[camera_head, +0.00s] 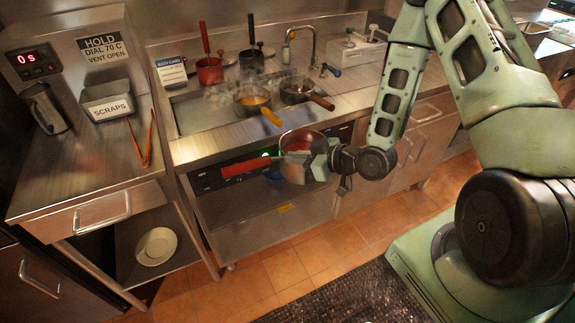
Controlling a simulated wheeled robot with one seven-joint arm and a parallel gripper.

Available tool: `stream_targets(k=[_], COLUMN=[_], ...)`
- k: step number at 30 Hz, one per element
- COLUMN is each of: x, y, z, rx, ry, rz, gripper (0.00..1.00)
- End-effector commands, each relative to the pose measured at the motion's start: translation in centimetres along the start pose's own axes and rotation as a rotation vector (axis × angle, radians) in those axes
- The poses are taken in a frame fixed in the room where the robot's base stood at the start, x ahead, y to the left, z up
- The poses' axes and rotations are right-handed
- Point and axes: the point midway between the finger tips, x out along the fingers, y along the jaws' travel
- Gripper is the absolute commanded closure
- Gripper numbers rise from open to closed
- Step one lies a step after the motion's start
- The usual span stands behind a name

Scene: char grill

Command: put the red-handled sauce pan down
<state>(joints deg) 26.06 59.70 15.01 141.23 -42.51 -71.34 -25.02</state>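The red-handled sauce pan (293,139) hangs in the air in front of the counter's front edge, with something reddish inside. Its red handle (245,167) points left. The gripper covers part of the pan, so the exact finger contact is hard to see.
A scraps bin (107,103) and tongs (149,140) are at left. The counter's front left is clear.

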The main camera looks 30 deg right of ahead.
Motion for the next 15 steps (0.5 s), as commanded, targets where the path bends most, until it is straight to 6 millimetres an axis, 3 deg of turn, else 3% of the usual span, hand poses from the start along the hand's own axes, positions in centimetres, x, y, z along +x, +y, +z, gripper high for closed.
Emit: stream_targets(k=[9,15], x=[1.4,1.9], y=[5.2,7.3], z=[1.4,1.9], rx=[0.152,0.209], ry=[0.006,0.007], rz=[0.371,0.511], gripper=[1.0,1.0])
